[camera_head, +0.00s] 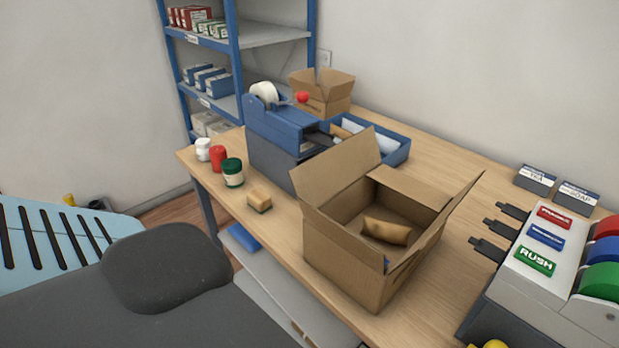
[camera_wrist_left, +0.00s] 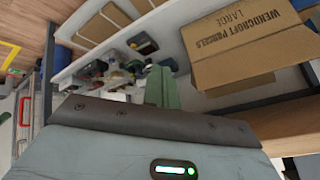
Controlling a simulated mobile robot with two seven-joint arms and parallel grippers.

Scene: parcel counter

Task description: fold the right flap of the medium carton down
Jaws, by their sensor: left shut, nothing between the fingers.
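The medium carton (camera_head: 345,262) stands open on the table in the head view. One flap (camera_head: 342,168) stands up at its back left. Another flap (camera_head: 410,190) lies low along the back edge. The right flap (camera_head: 455,210) is raised and leans outward, seen nearly edge-on. A brown padded item (camera_head: 387,231) lies inside, with a bit of something blue near the front corner. My left gripper (camera_wrist_left: 160,87) shows only in the left wrist view; its fingers are together and empty, and the medium carton is not recognisable there. My right gripper is in neither view.
A labelled dispenser (camera_head: 548,250) stands close right of the carton. A blue tape machine (camera_head: 280,140), jars (camera_head: 232,172) and a small tan block (camera_head: 259,200) are to its left. A smaller open carton (camera_head: 322,92) stands behind. A large carton (camera_wrist_left: 250,50) shows in the wrist view.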

